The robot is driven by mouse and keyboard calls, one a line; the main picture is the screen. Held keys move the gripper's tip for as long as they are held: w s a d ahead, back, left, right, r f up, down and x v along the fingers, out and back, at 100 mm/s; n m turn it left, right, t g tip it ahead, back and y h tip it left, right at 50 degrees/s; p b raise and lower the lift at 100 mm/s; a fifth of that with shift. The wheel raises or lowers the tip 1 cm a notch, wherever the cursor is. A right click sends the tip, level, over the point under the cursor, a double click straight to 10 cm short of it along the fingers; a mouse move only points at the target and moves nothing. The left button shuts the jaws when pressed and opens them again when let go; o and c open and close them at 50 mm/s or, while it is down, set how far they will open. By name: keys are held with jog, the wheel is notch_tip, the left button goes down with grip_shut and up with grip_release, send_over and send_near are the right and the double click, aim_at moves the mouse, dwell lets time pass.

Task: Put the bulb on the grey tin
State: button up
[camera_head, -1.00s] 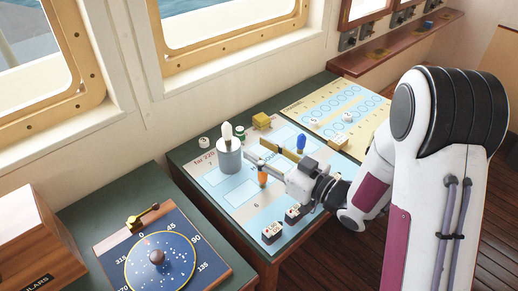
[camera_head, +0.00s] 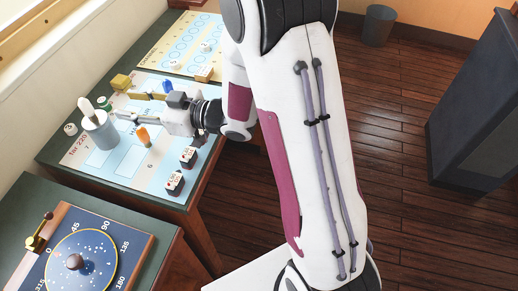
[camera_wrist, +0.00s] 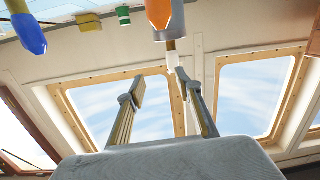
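The white bulb (camera_head: 87,107) stands on top of the grey tin (camera_head: 101,134) at the left of the chart table. In the wrist view, which is upside down, part of the grey tin (camera_wrist: 178,22) shows behind an orange object, with the bulb's brownish base (camera_wrist: 171,45) against it. My gripper (camera_head: 120,105) is open, with its fingers pointing left towards the tin. One fingertip is close to the tin's rim; I cannot tell if they touch. In the wrist view nothing is between my fingers (camera_wrist: 162,82).
An orange-topped piece (camera_head: 143,137) stands near my gripper, and a blue one (camera_head: 168,87) is beyond it. A yellow block (camera_head: 121,81) and a green piece (camera_head: 104,103) are behind the tin. Dark dice-like blocks (camera_head: 174,183) sit at the front edge. A compass board (camera_head: 95,250) is nearer.

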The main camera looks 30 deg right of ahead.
jog(key=s+d+r+m+h, duration=0.35)
jog(key=d+h, duration=0.25)
jog(key=d, duration=0.3)
jog(key=s+d+r+m+h, duration=0.2)
jog(key=d+r+m+h, duration=0.15)
jog(key=d+h, duration=0.35)
jog(key=s+d+m+g, duration=0.1)
jog(key=s+m+g, duration=0.2)
jog(key=s, duration=2.2)
jog(key=g, duration=0.3)
jog(key=shift+d+f+y, duration=0.3)
jog(key=shift+d+f, duration=0.05)
jog(key=shift+d, duration=0.05)
